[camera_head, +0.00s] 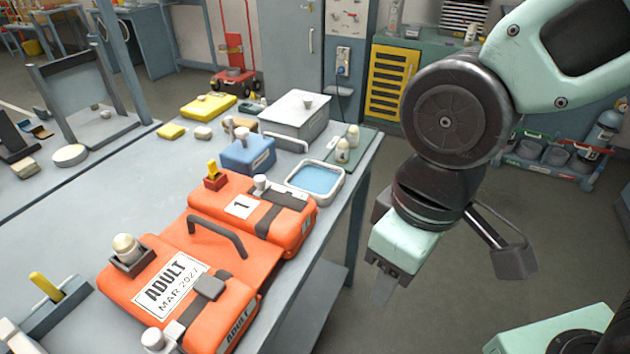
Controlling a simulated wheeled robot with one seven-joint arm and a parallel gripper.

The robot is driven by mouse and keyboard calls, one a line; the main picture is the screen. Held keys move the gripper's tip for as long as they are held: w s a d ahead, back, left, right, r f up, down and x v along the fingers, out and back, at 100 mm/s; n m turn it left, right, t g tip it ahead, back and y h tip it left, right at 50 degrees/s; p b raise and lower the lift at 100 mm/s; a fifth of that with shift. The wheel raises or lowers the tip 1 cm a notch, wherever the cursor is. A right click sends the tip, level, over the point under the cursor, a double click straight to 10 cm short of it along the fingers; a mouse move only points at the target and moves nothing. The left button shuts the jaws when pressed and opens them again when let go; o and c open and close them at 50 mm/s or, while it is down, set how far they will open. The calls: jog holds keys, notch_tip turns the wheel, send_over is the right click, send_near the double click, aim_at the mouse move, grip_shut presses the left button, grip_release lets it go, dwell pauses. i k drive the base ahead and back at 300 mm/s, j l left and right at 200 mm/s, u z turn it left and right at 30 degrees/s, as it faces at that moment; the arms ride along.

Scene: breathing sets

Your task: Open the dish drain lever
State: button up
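A shallow dish (315,180) with a pale rim and blue inside sits near the right edge of the workbench, behind the orange cases. I cannot tell for sure which part is its drain lever. A grey curved bar (287,143) lies just behind the dish. A small yellow lever on a red base (213,175) stands to the dish's left, by the orange case. My gripper (383,290) hangs over the floor, right of the bench edge, pointing down and apart from the dish. Only one finger shows clearly, so its opening is unclear.
Orange cases (222,312) fill the bench front, with a dark handle (220,232) rising between them. A blue box (248,153), a white lidded box (296,115) and a green tray with bottles (343,150) surround the dish.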

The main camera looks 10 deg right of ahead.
aim_at(228, 120)
jog(key=i+j+u, duration=0.1)
jog(key=i+u, duration=0.15)
jog(key=u, duration=0.15)
jog(key=i+u, duration=0.2)
jog(key=u, duration=0.15)
jog(key=i+u, duration=0.25)
jog(key=u, duration=0.15)
